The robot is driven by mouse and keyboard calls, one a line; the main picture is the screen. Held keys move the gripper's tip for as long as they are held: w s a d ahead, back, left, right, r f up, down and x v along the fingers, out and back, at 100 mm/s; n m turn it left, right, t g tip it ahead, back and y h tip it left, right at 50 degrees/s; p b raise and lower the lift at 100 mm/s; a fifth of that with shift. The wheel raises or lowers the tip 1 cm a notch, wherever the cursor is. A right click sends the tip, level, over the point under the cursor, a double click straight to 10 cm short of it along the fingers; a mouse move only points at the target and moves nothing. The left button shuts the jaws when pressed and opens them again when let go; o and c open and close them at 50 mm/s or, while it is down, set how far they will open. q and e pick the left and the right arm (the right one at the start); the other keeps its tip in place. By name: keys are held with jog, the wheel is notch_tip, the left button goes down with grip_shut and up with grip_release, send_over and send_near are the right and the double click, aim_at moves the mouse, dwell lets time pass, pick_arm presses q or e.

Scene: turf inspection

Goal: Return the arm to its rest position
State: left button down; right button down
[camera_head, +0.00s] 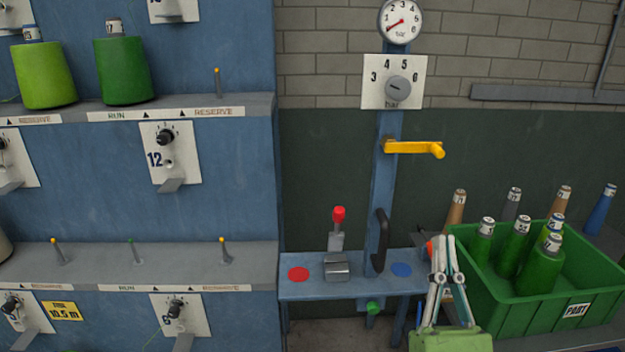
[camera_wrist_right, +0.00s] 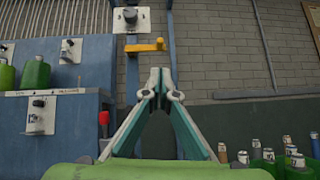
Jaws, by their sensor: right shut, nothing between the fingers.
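My right gripper (camera_head: 442,246) stands upright at the lower right of the head view, in front of the small blue bench's right end and beside the green crate. Its fingers meet at the tips and hold nothing. In the right wrist view the gripper (camera_wrist_right: 160,78) also shows with its tips together, pointing up toward the wall. An orange-red bit shows just left of the fingertips in the head view; I cannot tell what it is. My left gripper is not in either view.
A green crate (camera_head: 470,301) with green bobbins stands close on the right. The blue bench (camera_head: 315,290) carries a red-knobbed lever (camera_head: 338,230). A blue post (camera_head: 385,185) bears a yellow crank (camera_head: 412,148) and black handle (camera_head: 381,240). A blue rack (camera_head: 100,200) with cones fills the left.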

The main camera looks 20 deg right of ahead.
jog(key=w+a+f+n+g+y, duration=0.2)
jog(key=a+f+n+y, duration=0.1)
jog(key=a+n+y, duration=0.6)
jog(key=w+a+f+n+g+y, duration=0.15)
jog(key=a+f+n+y, duration=0.35)
jog(key=n, duration=0.7)
jog(key=s+a+f+n+g+y, duration=0.1)
jog(key=a+f+n+g, duration=0.25)
jog(key=f+n, duration=0.4)
jog(key=s+a+f+n+g+y, duration=0.1)
jog(key=a+f+n+g, duration=0.1)
jog(key=f+n+g, duration=0.55)
jog(key=s+d+f+n+g+h, duration=0.3)
jog(key=s+d+f+n+g, duration=0.15)
jog(key=s+f, duration=0.4)
jog(key=s+d+f+n+g+h, duration=0.3)
jog(key=s+d+f+h, duration=0.15)
jog(key=s+f, duration=0.35)
notch_tip(320, 180, down, 25)
jog(key=g, duration=0.1)
jog(key=s+d+f+g, duration=0.1)
jog(key=s+d+f, duration=0.2)
jog(key=s+f, duration=1.4)
jog(key=shift+s+f+y, duration=0.15)
jog(key=shift+s+y, duration=0.05)
jog(key=shift+y, duration=0.15)
jog(key=shift+n, duration=0.25)
